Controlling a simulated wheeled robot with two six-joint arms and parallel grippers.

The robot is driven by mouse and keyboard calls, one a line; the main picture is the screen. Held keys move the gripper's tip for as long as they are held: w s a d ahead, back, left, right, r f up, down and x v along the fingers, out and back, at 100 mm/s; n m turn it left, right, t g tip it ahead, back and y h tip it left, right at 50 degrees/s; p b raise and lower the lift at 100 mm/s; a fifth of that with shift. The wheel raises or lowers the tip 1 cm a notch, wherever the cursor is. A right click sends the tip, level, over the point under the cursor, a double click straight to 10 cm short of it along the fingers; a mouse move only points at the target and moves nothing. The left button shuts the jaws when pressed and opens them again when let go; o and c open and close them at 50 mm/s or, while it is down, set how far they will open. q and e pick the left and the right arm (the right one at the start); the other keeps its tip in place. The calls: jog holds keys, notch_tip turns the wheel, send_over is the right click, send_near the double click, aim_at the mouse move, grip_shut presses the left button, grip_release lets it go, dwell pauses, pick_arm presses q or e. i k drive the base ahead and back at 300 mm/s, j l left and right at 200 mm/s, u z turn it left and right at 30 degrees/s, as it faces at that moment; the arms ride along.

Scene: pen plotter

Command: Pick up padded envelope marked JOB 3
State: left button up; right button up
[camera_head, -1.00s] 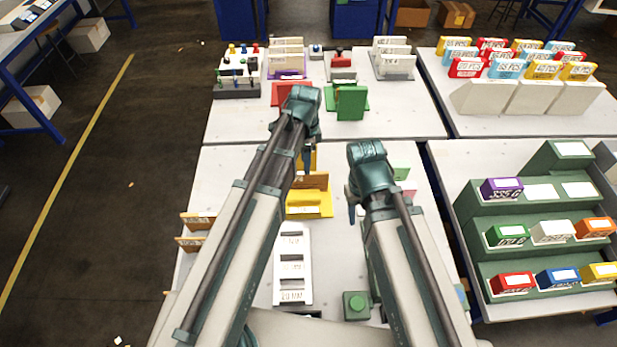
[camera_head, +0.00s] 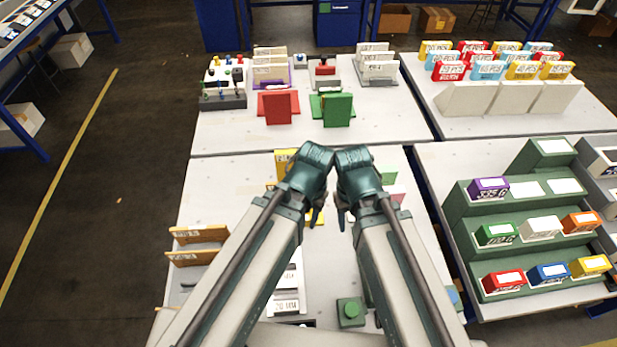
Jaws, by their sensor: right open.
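Two tan, flat upright pieces with pale labels, a back one (camera_head: 200,234) and a front one (camera_head: 196,258), stand at the left edge of the near table. They may be padded envelopes, but I cannot read a JOB number on them. My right gripper (camera_head: 346,218) is open over the middle of the near table, well to the right of them. My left gripper (camera_head: 314,216) is close beside it, pointing down; its jaw state is unclear. The arms hide much of the table's middle, including most of a yellow object (camera_head: 286,160).
A red stand (camera_head: 278,107) and a green stand (camera_head: 337,110) are on the far table, with racks of cards behind. A green stepped shelf (camera_head: 520,254) with coloured boxes stands at right.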

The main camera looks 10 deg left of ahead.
aim_at(198, 257)
jog(key=k+j+u, duration=0.1)
jog(key=u, duration=1.3)
jog(key=k+j, duration=0.15)
jog(key=j, duration=0.2)
jog(key=k+j+u, duration=0.1)
jog(key=j, duration=0.2)
